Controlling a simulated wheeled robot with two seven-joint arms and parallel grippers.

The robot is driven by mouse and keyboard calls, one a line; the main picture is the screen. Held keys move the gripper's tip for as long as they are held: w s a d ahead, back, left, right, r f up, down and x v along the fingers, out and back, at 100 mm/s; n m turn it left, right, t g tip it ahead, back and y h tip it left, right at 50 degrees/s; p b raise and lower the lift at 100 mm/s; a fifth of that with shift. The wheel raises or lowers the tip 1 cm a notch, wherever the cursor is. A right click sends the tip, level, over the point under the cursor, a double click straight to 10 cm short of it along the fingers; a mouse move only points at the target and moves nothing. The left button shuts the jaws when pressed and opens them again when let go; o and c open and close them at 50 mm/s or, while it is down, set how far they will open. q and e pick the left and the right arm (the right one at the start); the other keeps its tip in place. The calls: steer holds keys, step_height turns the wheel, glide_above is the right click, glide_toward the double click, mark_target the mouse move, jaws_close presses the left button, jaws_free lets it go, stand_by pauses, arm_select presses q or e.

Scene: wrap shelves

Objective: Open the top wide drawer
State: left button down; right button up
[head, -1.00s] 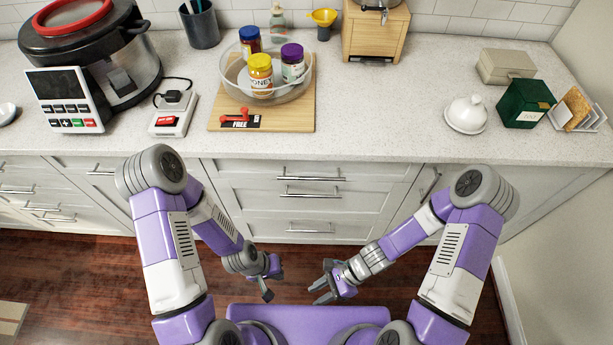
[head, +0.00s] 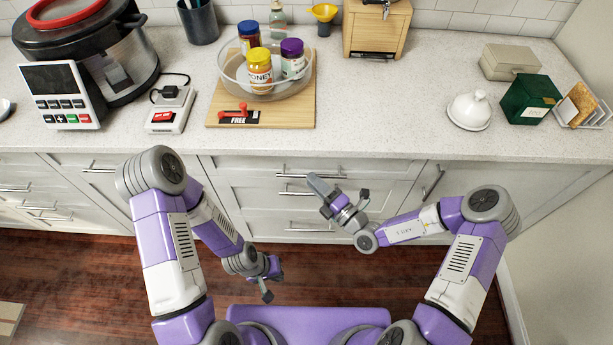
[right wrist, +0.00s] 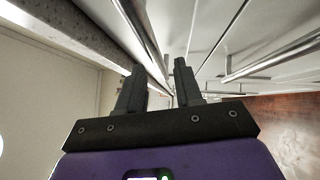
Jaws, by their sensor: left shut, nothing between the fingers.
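The top wide drawer (head: 250,167) is the upper white drawer front under the counter, with a horizontal bar handle (head: 290,175). It looks closed. My right gripper (head: 341,190) is raised in front of the drawers, close to the top handle, its fingers apart. In the right wrist view, my right gripper (right wrist: 160,67) is open. A metal bar handle (right wrist: 138,35) runs down toward the gap between the fingers; I cannot tell whether it lies between them. My left gripper (head: 266,292) is shut and empty, low over the floor, away from the drawers.
Two more wide drawers, with handles (head: 297,193) and (head: 305,228), lie below. The countertop (head: 380,110) overhangs the drawers. On it stand a glass bowl (head: 232,75) of jars on a wooden board (head: 300,113), and a white domed dish (head: 469,112).

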steer(key=shift+b+x, duration=0.35)
steer(key=shift+x, duration=1.45)
jaws_close()
